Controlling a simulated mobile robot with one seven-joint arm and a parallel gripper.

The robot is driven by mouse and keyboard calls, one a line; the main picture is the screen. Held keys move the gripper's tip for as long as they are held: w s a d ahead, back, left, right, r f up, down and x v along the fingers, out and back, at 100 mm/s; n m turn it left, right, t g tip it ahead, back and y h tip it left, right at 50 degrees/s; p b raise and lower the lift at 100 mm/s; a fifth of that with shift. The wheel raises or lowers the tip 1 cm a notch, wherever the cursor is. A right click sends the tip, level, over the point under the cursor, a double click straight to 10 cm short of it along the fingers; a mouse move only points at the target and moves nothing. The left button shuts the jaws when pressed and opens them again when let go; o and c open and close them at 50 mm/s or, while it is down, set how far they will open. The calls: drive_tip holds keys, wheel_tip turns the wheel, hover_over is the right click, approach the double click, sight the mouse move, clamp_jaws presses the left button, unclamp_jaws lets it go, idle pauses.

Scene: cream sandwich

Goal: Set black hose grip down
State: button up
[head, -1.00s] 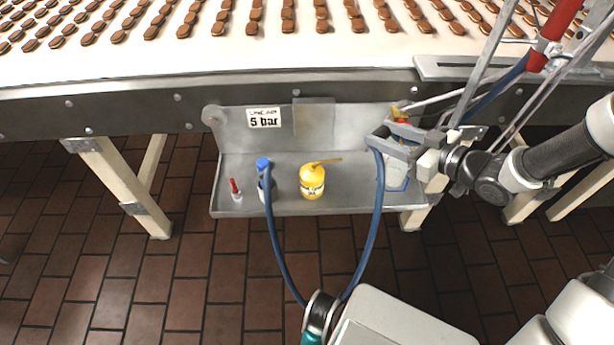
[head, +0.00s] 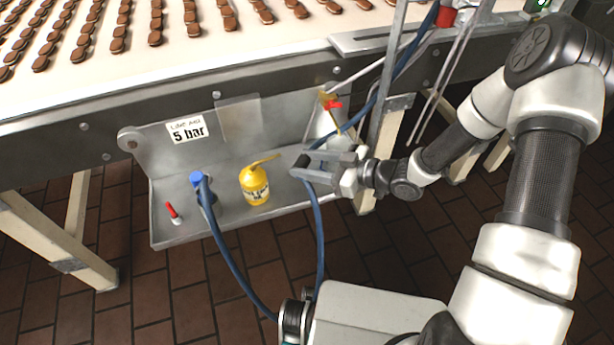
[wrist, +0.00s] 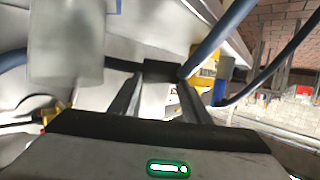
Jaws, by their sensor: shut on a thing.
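My gripper (head: 302,165) is shut on the black hose grip, which shows as a dark piece (wrist: 160,70) between the fingertips in the wrist view. In the head view the grip is mostly hidden by the fingers. A blue hose (head: 318,225) hangs from it toward my body. The gripper is over the right part of the metal shelf (head: 225,230), to the right of the yellow oil can (head: 255,187). I cannot tell whether the grip touches the shelf.
A blue-topped fitting (head: 197,180) with a hose and a red-tipped item (head: 172,211) stand on the shelf's left part. The conveyor (head: 200,70) with biscuits runs above.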

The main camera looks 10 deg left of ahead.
sight(307, 184)
drive_tip(key=shift+f+b, duration=0.6)
drive_tip(key=shift+f, duration=1.55)
drive_tip(key=shift+f, duration=0.2)
drive_tip(key=o, duration=1.1)
drive_tip(key=shift+c, duration=0.2)
drive_tip(key=shift+r, duration=0.1)
